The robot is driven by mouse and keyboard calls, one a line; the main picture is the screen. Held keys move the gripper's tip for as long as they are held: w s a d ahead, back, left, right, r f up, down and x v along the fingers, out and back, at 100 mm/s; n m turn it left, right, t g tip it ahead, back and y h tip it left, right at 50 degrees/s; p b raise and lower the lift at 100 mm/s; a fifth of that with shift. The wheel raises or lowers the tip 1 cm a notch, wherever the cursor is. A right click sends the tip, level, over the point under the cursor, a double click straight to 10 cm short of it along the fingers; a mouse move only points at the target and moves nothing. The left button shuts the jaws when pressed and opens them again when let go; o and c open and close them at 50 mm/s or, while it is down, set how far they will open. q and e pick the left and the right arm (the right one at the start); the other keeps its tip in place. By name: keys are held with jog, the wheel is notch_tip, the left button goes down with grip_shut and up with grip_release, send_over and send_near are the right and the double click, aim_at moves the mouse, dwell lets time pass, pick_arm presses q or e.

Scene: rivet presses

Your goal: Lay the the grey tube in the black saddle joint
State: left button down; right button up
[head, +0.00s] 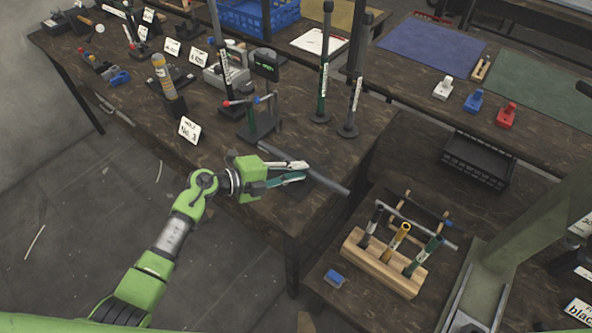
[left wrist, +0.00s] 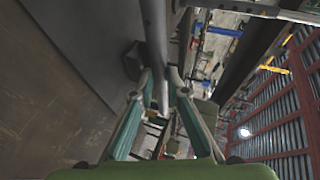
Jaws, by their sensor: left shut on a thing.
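The grey tube (head: 325,182) slants over the front edge of the large table in the head view. My left gripper (head: 303,173) is shut on it. In the left wrist view the tube (left wrist: 155,45) runs between the fingertips (left wrist: 158,78). A wooden block (head: 352,255) on the lower right table holds three upright posts: a black one (head: 371,224), a yellow one (head: 397,240) and a green one (head: 422,258). The black post looks like the black saddle joint, but its top is too small to make out. The held tube is up and left of the block, apart from it. My right gripper is not in view.
A thin grey rod (head: 425,231) spans behind the posts. A small blue block (head: 335,278) lies left of the wooden block. A green-grey column (head: 480,285) stands to its right. A black crate (head: 478,160) is behind. Tall stands (head: 322,80) rise from the large table.

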pick_arm(q)
jog(key=shift+f, duration=0.25)
jog(key=shift+s, duration=0.1)
jog(key=shift+p, duration=0.3)
jog(key=shift+s+b, duration=0.15)
jog(key=shift+b, duration=0.15)
dwell(0.6)
dwell(0.5)
jog(key=shift+t+h+b, duration=0.3)
jog(key=shift+t+b, duration=0.1)
jog(key=shift+b, duration=0.9)
jog(key=shift+r, duration=0.1)
jog(key=shift+a+r, duration=0.1)
jog(key=shift+f, duration=0.2)
